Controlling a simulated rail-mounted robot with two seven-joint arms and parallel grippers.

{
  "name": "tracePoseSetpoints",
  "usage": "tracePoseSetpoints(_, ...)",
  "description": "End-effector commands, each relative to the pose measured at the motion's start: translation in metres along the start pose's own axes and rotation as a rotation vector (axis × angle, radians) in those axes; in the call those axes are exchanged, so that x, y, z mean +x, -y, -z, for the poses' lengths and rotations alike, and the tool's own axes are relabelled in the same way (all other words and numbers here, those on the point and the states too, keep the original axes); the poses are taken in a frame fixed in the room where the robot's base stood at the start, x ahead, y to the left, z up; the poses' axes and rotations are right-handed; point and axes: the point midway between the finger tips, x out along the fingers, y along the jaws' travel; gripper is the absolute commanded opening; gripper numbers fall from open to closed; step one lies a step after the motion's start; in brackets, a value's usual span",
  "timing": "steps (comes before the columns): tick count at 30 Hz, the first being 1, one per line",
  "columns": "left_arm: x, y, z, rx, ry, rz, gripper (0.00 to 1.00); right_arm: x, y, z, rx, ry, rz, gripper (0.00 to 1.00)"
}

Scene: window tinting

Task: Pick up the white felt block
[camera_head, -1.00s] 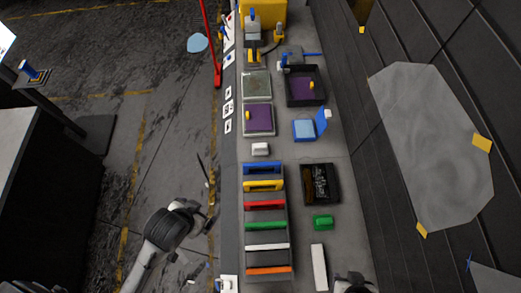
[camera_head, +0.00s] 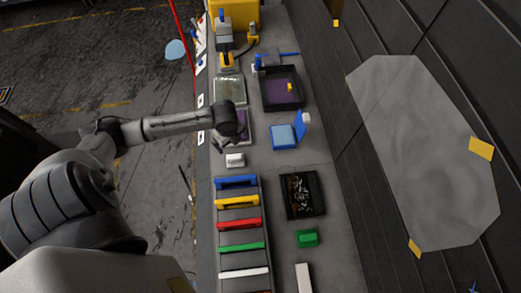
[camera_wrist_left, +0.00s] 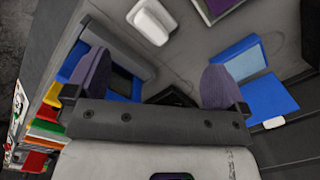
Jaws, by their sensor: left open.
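A small white block (camera_head: 235,160), which I take to be the felt block, lies on the bench between the purple pad and the coloured rack. It also shows at the top of the left wrist view (camera_wrist_left: 152,20), beyond the fingers. My left arm reaches over the bench in the head view, with its wrist above the purple pad, just behind the block. My left gripper (camera_wrist_left: 155,68) is open, its two purple-padded fingers wide apart with nothing held between them. The fingertips are hard to make out in the head view. My right gripper is not in view.
A rack (camera_head: 238,226) of coloured bars stands in front of the block. A blue box (camera_head: 284,136) with its lid open and a dark tray (camera_head: 302,195) lie to the right. A green block (camera_head: 307,238) and a long white bar (camera_head: 303,278) lie nearer.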

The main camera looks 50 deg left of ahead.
Motion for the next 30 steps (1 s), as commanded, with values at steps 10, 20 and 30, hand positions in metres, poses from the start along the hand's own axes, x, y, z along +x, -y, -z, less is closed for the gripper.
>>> tracePoseSetpoints(10,0.001,-0.004,0.011,0.538,-0.077,-0.008,1.00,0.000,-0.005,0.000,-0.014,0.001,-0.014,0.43)
tracePoseSetpoints(20,0.029,-0.006,0.013,0.639,-0.079,-0.006,1.00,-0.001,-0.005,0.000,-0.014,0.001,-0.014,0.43)
tracePoseSetpoints(30,0.078,-0.006,0.016,0.637,-0.077,-0.004,1.00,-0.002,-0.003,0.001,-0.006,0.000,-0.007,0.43)
